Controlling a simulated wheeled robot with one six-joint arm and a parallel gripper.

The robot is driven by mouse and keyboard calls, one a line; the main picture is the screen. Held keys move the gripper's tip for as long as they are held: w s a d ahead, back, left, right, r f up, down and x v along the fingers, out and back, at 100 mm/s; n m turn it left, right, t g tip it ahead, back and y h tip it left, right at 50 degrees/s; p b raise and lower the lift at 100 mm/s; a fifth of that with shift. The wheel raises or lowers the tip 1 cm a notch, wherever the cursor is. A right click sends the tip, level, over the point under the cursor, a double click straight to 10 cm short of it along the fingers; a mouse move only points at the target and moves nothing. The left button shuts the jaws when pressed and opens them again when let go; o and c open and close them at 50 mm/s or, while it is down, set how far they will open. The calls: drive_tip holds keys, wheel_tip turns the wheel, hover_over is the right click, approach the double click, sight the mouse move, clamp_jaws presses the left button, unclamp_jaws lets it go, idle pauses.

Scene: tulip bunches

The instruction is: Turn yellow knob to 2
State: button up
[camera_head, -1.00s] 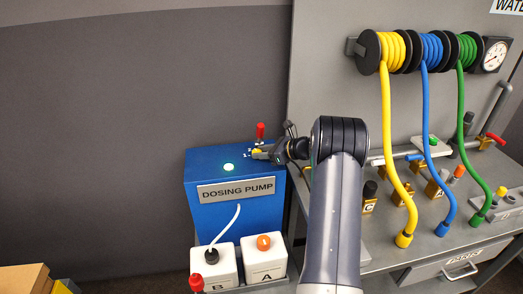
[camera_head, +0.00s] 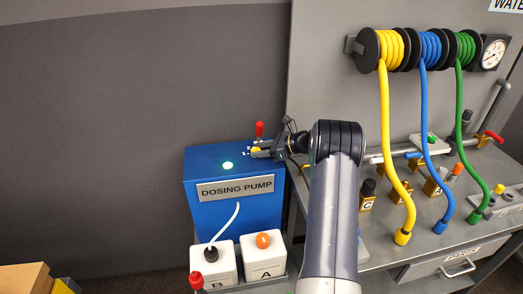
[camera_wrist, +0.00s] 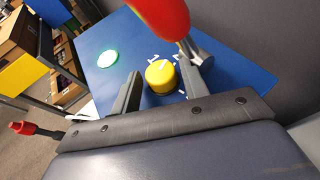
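The yellow knob (camera_wrist: 161,77) sits on the blue top of the dosing pump (camera_head: 240,208). It also shows small in the head view (camera_head: 255,149), partly covered by my gripper. White marks ring the knob, some hidden; I cannot tell which one it points to. My gripper (camera_wrist: 160,72) is open, with one finger on each side of the knob. In the wrist view a narrow gap shows between each finger and the knob. In the head view my gripper (camera_head: 262,152) reaches in from the right at knob height.
A red-handled lever (camera_wrist: 160,15) stands close beyond the knob, near my right finger. A lit green lamp (camera_wrist: 107,59) is on the pump top. White bottles B (camera_head: 213,264) and A (camera_head: 263,258) stand in front. Hoses and valves fill the bench at right.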

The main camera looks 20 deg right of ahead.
drive_tip(key=shift+o, duration=0.9)
drive_tip(key=shift+m+t, duration=0.3)
